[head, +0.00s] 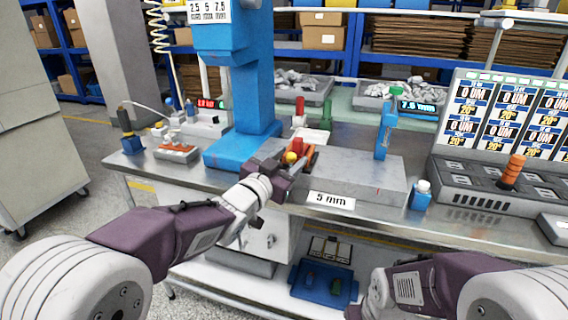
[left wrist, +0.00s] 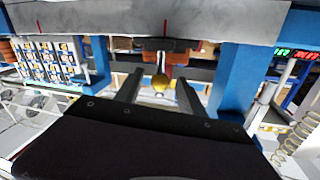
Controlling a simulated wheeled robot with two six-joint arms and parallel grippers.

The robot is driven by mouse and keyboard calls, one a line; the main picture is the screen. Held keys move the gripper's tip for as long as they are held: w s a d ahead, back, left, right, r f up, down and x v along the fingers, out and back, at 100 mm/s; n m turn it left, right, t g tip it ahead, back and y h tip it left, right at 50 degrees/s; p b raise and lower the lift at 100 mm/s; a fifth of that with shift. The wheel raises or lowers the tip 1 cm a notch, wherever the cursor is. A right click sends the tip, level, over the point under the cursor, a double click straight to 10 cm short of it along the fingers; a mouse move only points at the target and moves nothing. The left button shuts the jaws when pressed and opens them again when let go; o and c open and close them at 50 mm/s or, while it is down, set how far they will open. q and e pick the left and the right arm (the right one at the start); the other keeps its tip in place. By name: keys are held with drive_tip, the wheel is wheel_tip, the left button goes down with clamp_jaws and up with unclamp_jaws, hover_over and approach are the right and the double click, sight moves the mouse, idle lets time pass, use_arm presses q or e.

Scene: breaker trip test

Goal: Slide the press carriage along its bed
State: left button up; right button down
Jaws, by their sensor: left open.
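The press carriage (head: 309,154) is orange and red with a yellow ball knob (head: 290,157). It sits at the left part of its grey bed (head: 355,181), which carries a "5 mm" label. My left gripper (head: 287,167) is open at the knob. In the left wrist view the yellow knob (left wrist: 160,83) shows between my two spread fingers, with a gap on each side; whether it lies fully between the tips I cannot tell. The orange carriage (left wrist: 178,60) is just beyond it.
The blue press column (head: 254,100) stands left of the bed. A blue post (head: 386,130) stands at its right end, near a display (head: 416,106) reading 7.5 mm. A small blue bottle (head: 421,196) and a sloped panel (head: 500,140) are further right.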

use_arm(q)
drive_tip(key=p+v, duration=0.1)
drive_tip(key=v, duration=0.7)
drive_tip(key=shift+r, duration=0.1)
drive_tip(key=s+a+f+n+g+y, duration=0.2)
drive_tip(key=a+f+n+g+y, duration=0.15)
drive_tip(key=a+f, duration=0.5)
drive_tip(key=s+a+f+n+g+y, duration=0.25)
drive_tip(key=a+f+y, duration=0.25)
drive_tip(key=f, duration=0.7)
drive_tip(key=s+a+f+n+g, duration=0.2)
drive_tip(key=s+f+g, duration=0.65)
drive_tip(key=s, duration=0.65)
wheel_tip(320, 180, up, 25)
drive_tip(key=p, duration=2.6)
drive_tip(key=shift+s, duration=0.35)
